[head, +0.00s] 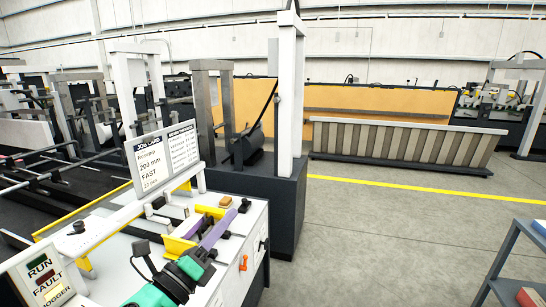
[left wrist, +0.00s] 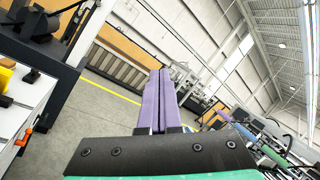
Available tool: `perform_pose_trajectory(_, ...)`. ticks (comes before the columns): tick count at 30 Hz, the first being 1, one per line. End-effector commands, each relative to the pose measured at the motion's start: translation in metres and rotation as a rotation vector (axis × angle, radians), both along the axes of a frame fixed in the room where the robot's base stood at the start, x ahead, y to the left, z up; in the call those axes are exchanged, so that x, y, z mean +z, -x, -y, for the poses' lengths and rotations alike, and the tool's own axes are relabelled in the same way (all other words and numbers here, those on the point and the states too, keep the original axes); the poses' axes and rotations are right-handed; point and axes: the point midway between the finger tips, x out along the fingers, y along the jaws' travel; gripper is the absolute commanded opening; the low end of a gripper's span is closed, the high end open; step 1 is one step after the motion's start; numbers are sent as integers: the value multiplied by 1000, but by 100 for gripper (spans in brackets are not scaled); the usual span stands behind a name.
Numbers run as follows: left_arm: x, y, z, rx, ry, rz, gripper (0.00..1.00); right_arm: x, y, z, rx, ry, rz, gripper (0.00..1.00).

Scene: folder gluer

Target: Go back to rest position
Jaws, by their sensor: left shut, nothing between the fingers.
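My left gripper (head: 229,220) shows in the head view, with purple fingers and a green and black wrist. It reaches over the white machine top (head: 245,222) at the lower middle. In the left wrist view, its two purple fingers (left wrist: 160,98) lie side by side, shut, with nothing between them. A small purple and green shape at the right of the left wrist view looks like part of my right arm; its finger state is unclear.
A job card sign (head: 163,155) stands on the machine beside my left arm. A grey shelf (head: 505,260) stands at the right. Open floor (head: 375,240) lies between machine and shelf.

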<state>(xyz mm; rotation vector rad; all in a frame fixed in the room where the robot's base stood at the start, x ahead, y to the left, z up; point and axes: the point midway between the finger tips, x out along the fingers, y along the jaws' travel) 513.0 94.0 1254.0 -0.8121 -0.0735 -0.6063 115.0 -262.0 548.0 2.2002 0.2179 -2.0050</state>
Motion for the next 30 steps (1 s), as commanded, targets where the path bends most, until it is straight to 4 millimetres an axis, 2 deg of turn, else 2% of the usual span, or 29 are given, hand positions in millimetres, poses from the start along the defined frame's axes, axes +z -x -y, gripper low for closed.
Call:
perform_pose_trajectory(1,-21,-8,-35,102,275,-188,0,0,0,0,0,0,0,50)
perform_pose_trajectory(2,-40,-11,-58,170,445,-307,0,0,0,0,0,0,0,50)
perform_pose_trajectory(3,-69,-10,-83,261,646,-448,0,0,0,0,0,0,0,50)
perform_pose_trajectory(4,-91,-6,-100,326,783,-545,0,0,0,0,0,0,-1,50)
perform_pose_trajectory(6,-146,12,-127,479,1057,-747,0,0,0,0,0,0,-1,50)
perform_pose_trajectory(9,-209,49,-145,675,1342,-962,0,0,1,0,0,0,-1,50)
perform_pose_trajectory(12,-253,87,-150,844,1539,-1116,0,0,1,0,0,0,-1,50)
perform_pose_trajectory(15,-285,124,-148,998,1686,-1234,0,0,1,0,1,-1,-1,50)
perform_pose_trajectory(18,-309,161,-144,1150,1801,-1334,0,0,1,-1,1,0,-2,50)
perform_pose_trajectory(22,-331,211,-134,1356,1924,-1447,0,0,1,-1,1,-1,-2,50)
perform_pose_trajectory(26,-385,201,-133,1383,1906,-1455,0,-5,1,-3,1,-3,-3,50)
perform_pose_trajectory(30,-446,200,-132,1410,1887,-1468,0,-9,2,-3,1,-4,-3,50)
